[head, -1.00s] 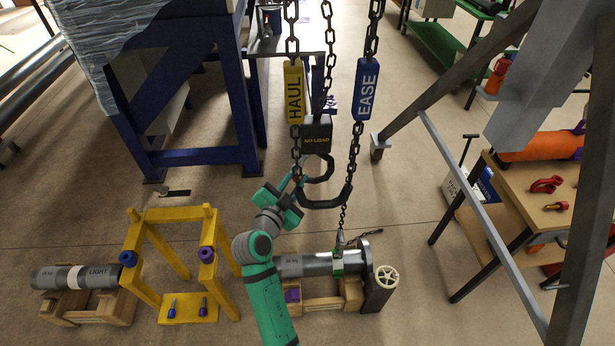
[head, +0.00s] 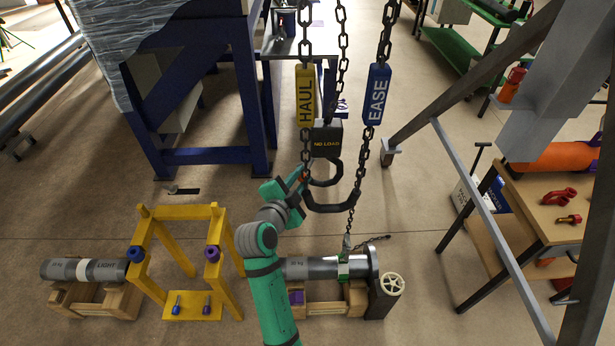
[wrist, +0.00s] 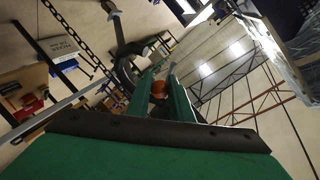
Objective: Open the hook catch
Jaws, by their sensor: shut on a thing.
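The black hook block marked NO LOAD (head: 327,140) hangs on chains in the middle of the head view. Its dark hook (head: 338,182) is below it. My gripper (head: 304,174) is at the left side of the hook, just under the HAUL tag. In the wrist view, my gripper's two green fingers (wrist: 155,98) are closed around a small orange knob (wrist: 158,88), apparently on the hook's catch. The dark hook stands just beyond the fingertips. The catch itself is mostly hidden by the fingers, and its angle cannot be told.
A yellow HAUL tag (head: 306,96) and blue EASE tag (head: 376,94) hang on chains. Below, a grey pipe (head: 312,268) with a green band rests on a wooden cradle. A yellow stand (head: 180,212) is left; a grey slanted frame (head: 470,82) and wooden table are right.

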